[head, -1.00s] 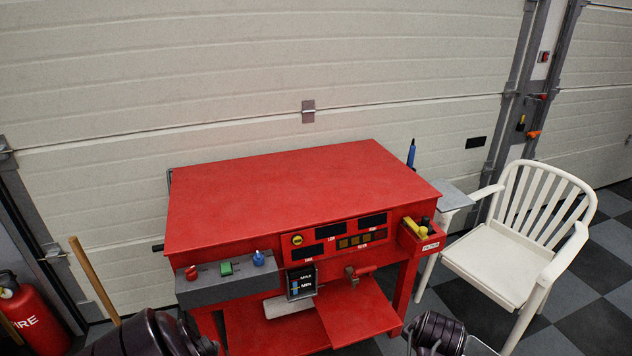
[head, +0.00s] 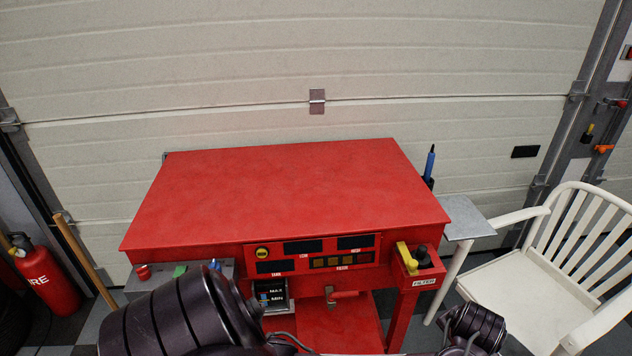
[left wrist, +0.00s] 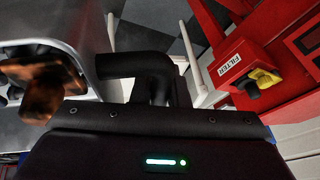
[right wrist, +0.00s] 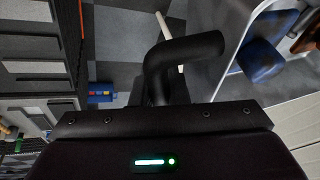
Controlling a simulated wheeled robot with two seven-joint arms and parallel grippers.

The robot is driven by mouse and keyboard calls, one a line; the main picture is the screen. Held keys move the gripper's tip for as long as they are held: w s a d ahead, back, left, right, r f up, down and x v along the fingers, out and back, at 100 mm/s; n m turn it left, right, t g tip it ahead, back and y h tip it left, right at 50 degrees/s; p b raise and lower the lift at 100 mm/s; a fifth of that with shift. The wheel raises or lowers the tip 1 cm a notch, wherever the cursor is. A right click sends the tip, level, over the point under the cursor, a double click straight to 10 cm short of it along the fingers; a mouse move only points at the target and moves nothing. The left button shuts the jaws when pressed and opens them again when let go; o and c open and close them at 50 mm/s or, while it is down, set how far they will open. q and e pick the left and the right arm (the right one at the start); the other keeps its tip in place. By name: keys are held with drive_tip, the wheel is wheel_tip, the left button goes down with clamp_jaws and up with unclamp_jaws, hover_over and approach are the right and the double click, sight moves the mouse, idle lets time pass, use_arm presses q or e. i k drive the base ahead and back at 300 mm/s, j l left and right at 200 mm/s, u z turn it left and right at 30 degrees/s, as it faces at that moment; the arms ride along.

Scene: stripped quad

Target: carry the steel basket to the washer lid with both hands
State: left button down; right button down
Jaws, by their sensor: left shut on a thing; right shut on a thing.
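The red washer lid (head: 280,195) is a flat, clear top on the red washer ahead of me in the head view. The steel basket (left wrist: 48,18) shows at the left of the left wrist view, with a rusty brown part (left wrist: 45,85) inside. It also shows at the right of the right wrist view (right wrist: 290,85), with blue parts (right wrist: 262,50) in it. My left gripper (left wrist: 157,97) and right gripper (right wrist: 160,92) are each shut on a black bent handle at the basket's side. In the head view both grippers are hidden below the frame.
A white chair (head: 520,285) stands right of the washer, beside a small grey side shelf (head: 468,217). A red filter box (head: 415,265) juts from the washer's front right. A fire extinguisher (head: 48,280) and a wooden handle (head: 85,260) stand at left.

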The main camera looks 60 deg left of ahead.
sight(286, 199)
drive_tip(key=u, duration=1.05)
drive_tip(key=i+l, duration=0.05)
